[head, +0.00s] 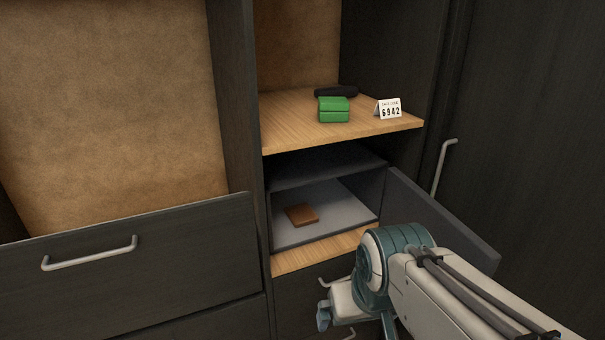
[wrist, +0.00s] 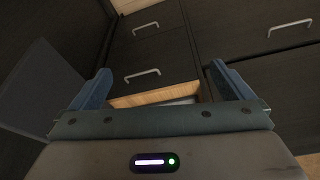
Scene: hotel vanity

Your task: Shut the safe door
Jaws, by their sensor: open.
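The safe (head: 322,245) is a dark grey box with a light inner floor, set in the wardrobe niche below a wooden shelf. Its dark door (head: 440,222) stands wide open, swung outward at the right side. A brown flat object (head: 301,214) lies inside on the safe floor. My gripper (head: 323,316) is in front of and below the safe opening, partly hidden by my arm. In the wrist view my gripper (wrist: 160,72) has its two blue fingers wide apart with nothing held between them. A grey panel (wrist: 40,85) at the left there looks like the door.
The wooden shelf (head: 285,125) above holds a green box (head: 333,109), a dark rolled object (head: 335,92) and a number card (head: 389,109). A drawer front with a metal handle (head: 90,254) is at left. A tall dark panel with a handle (head: 442,165) stands right of the safe.

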